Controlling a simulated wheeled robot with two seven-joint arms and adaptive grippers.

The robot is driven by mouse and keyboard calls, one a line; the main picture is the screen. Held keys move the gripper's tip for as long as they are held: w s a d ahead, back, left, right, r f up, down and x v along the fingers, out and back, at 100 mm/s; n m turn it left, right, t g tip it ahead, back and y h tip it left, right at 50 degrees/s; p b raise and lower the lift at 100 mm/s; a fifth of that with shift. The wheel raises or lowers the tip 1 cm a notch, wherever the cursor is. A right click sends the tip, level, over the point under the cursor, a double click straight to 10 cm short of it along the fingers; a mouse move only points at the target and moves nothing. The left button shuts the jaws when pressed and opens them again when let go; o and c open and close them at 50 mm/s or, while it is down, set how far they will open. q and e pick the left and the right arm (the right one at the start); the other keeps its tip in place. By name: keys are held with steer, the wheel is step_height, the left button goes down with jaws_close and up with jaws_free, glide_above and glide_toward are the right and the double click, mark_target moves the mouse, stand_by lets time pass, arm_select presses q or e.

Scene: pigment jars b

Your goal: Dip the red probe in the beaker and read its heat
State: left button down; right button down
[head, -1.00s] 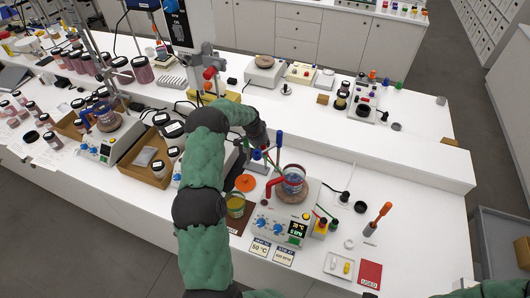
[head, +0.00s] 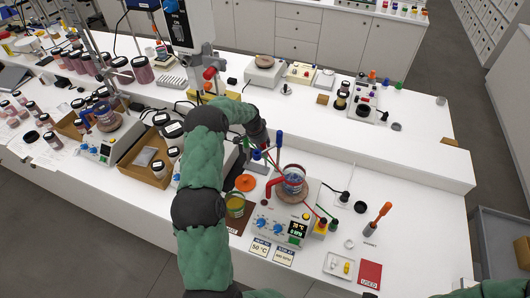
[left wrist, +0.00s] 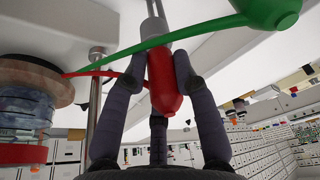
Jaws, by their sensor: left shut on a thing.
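The glass beaker (head: 292,182) with blue contents stands on the hotplate stirrer (head: 283,229), whose display is lit. A thick red handle-like piece (head: 272,187) sits at its left side. My left gripper (head: 262,146) is behind and left of the beaker, partly hidden by my own arm. In the left wrist view its fingers (left wrist: 158,75) are shut on the red probe (left wrist: 163,85), which trails a thin red lead. A green probe (left wrist: 268,12) with a green lead is close by, outside the fingers. The beaker shows at the left edge there (left wrist: 22,108), apart from the fingers.
A metal post (left wrist: 94,100) rises between gripper and beaker in the wrist view. A blue-topped rod (head: 279,139) stands behind the beaker. An orange-handled tool (head: 379,215) and white tray (head: 339,266) are right.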

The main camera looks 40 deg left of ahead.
arm_select(q)
steer(key=shift+r, duration=0.3)
steer(key=shift+r+p, duration=1.25)
steer(key=shift+r, duration=3.1)
step_height(320, 180, up, 4)
steer(key=shift+w+d+f+p, duration=0.1)
steer(key=shift+p, duration=0.55)
steer(key=shift+f, duration=0.1)
